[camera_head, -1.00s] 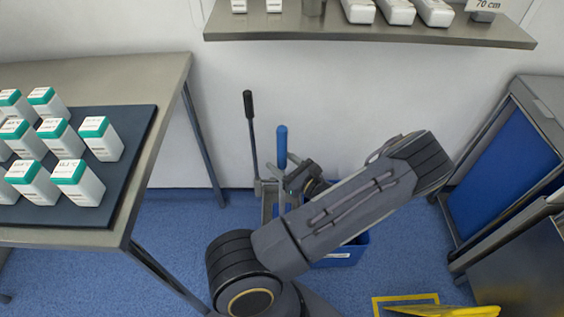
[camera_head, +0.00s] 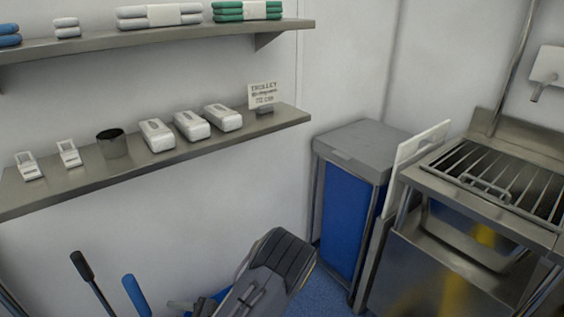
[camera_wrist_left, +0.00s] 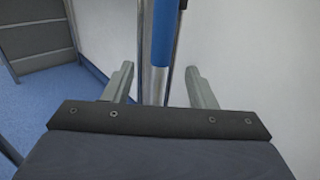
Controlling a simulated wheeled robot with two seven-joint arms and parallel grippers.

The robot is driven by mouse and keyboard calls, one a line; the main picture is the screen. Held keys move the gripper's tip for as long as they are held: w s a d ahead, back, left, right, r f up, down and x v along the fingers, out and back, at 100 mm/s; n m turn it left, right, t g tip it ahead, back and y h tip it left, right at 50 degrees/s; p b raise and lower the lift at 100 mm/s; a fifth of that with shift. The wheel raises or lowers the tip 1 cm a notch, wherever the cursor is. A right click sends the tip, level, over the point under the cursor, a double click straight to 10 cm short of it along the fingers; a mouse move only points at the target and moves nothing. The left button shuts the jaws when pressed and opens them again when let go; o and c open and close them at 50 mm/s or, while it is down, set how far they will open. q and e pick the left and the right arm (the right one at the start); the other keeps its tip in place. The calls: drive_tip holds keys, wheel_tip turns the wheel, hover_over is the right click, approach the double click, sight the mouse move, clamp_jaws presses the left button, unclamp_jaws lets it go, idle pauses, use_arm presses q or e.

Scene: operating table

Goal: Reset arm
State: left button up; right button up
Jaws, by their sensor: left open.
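My left gripper (camera_wrist_left: 160,68) shows in the left wrist view with its two grey fingers wide apart. A blue handle on a metal pole (camera_wrist_left: 162,35) stands upright in the picture between the fingers. I cannot tell how far beyond the fingertips it is, and no contact shows. In the head view, one of my dark grey arm links (camera_head: 262,280) rises from the bottom middle beside the blue handle (camera_head: 135,295). That gripper is not clearly visible there. My right gripper is in neither view.
A black handle (camera_head: 85,270) stands left of the blue one. A steel wall shelf (camera_head: 200,148) holds boxes, a dark cup and a sign. A blue-sided trolley (camera_head: 345,225) and a steel sink unit (camera_head: 420,270) stand at the right. Little blue floor shows between them.

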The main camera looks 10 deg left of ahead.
use_arm(q)
drive_tip(key=s+d+r+n+g+h, duration=0.45)
drive_tip(key=s+n+h, duration=0.35)
drive_tip(key=n+h, duration=0.3)
drive_tip(key=s+d+r+n+t+h, duration=0.2)
drive_tip(key=d+r+n+t+h, duration=0.3)
drive_tip(key=r, duration=0.3)
drive_tip(key=s+d+r+n+t+h, duration=0.2)
drive_tip(key=d+r+n+t+h, duration=0.1)
drive_tip(key=d+r+t+h, duration=0.3)
wheel_tip(320, 180, up, 18)
drive_tip(key=p, duration=1.6)
drive_tip(key=shift+s+d+t+p, duration=0.15)
drive_tip(key=shift+s+t+p, duration=0.05)
drive_tip(key=shift+t+p, duration=0.15)
